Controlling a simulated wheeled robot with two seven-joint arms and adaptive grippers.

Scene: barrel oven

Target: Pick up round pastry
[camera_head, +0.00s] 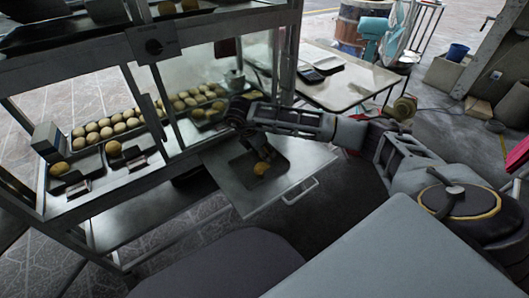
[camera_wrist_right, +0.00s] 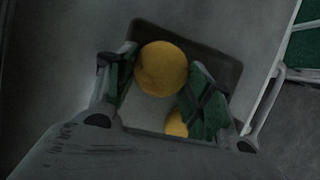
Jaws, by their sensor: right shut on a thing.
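My right gripper (camera_head: 262,148) is over a small dark tray on the pulled-out metal shelf. In the right wrist view, its two green-padded fingers (camera_wrist_right: 162,78) are closed around a round golden pastry (camera_wrist_right: 163,68). A second round pastry (camera_wrist_right: 176,124) shows lower in that view, partly hidden by the right finger. In the head view, a pastry (camera_head: 261,168) lies on the small tray (camera_head: 240,169) just below the gripper. Whether the held pastry still touches the tray, I cannot tell. My left gripper is not in view.
The glass-sided display case (camera_head: 190,65) stands at the left, with rows of round pastries (camera_head: 115,122) inside. The pulled-out shelf (camera_head: 240,200) has a handle (camera_head: 300,192) at its front edge. A light table (camera_head: 350,85) stands behind my right arm.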

